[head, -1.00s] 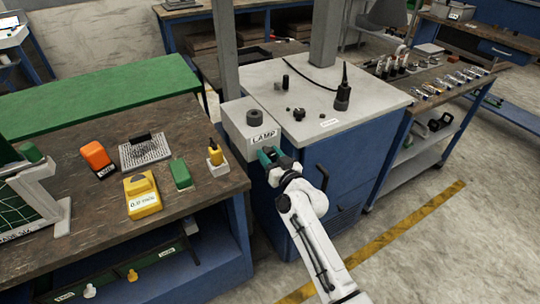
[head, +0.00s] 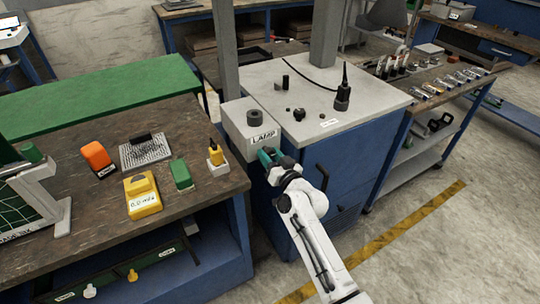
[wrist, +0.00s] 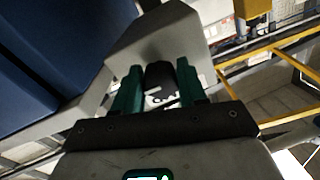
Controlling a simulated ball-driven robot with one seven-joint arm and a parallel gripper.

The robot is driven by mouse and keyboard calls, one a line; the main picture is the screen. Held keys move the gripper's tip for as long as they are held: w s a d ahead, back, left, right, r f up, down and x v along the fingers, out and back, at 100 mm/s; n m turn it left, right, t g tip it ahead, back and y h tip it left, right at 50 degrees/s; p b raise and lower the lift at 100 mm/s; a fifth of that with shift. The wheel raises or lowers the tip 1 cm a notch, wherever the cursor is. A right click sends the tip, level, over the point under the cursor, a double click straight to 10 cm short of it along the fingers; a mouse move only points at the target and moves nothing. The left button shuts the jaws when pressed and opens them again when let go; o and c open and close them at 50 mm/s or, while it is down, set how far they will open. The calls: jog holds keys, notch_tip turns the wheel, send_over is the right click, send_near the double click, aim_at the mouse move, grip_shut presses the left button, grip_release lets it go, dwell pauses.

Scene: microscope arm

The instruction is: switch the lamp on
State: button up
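The grey lamp box (head: 238,128), with a white label reading LAMP (head: 264,136), stands at the left edge of the grey-topped blue cabinet. A dark round piece (head: 254,117) sits on its top. My gripper (head: 268,156) is at the box's front, below the label. In the wrist view, its two green fingers flank a dark knob (wrist: 160,84) with white marks, on the box's face (wrist: 165,42). The knob fills the gap, and the fingers look closed on its sides. The marks are too blurred to read. My gripper hides the knob in the head view.
Left of the box is a brown bench (head: 100,213) with a yellow meter (head: 141,190), an orange block (head: 96,156) and a green block (head: 181,174). The blue cabinet (head: 350,165) stands right of my gripper. Open floor lies at the front right.

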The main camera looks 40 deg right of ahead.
jog(key=o, duration=0.4)
jog(key=v, duration=1)
jog(key=shift+s, duration=0.4)
jog(key=shift+a, duration=0.1)
jog(key=s+a+f+n+g+y, duration=0.55)
jog(key=s+a+f+g, duration=0.3)
jog(key=a, duration=0.35)
jog(key=s+a+f+g, duration=0.1)
jog(key=s+g, duration=0.7)
jog(key=s, duration=0.8)
jog(key=shift+s+a+f+h, duration=0.2)
jog(key=shift+a+h, duration=0.15)
jog(key=shift+a, duration=0.4)
